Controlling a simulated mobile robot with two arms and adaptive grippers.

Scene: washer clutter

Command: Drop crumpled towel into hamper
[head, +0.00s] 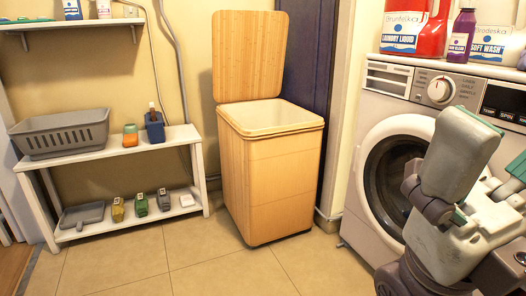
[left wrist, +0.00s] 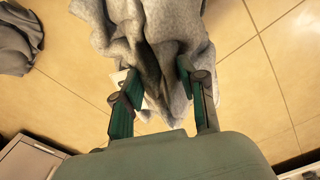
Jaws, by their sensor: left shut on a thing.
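A crumpled light-grey towel (left wrist: 150,40) hangs in folds between the green fingers of my left gripper (left wrist: 158,75) in the left wrist view. My left gripper is shut on it, and the tile floor shows behind it. My left gripper and this towel do not show in the head view. The wooden hamper (head: 270,175) stands in the middle of the head view with its lid (head: 250,55) raised. Its pale inside shows at the top, and its bottom is hidden. My right gripper (head: 508,168) shows partly at the right edge; its fingertips are unclear.
A white shelf (head: 115,152) with a grey basket (head: 62,133) and small bottles stands left of the hamper. A washing machine (head: 400,140) with detergents on top stands at right. Another grey cloth (left wrist: 15,42) lies on the floor. Floor before the hamper is clear.

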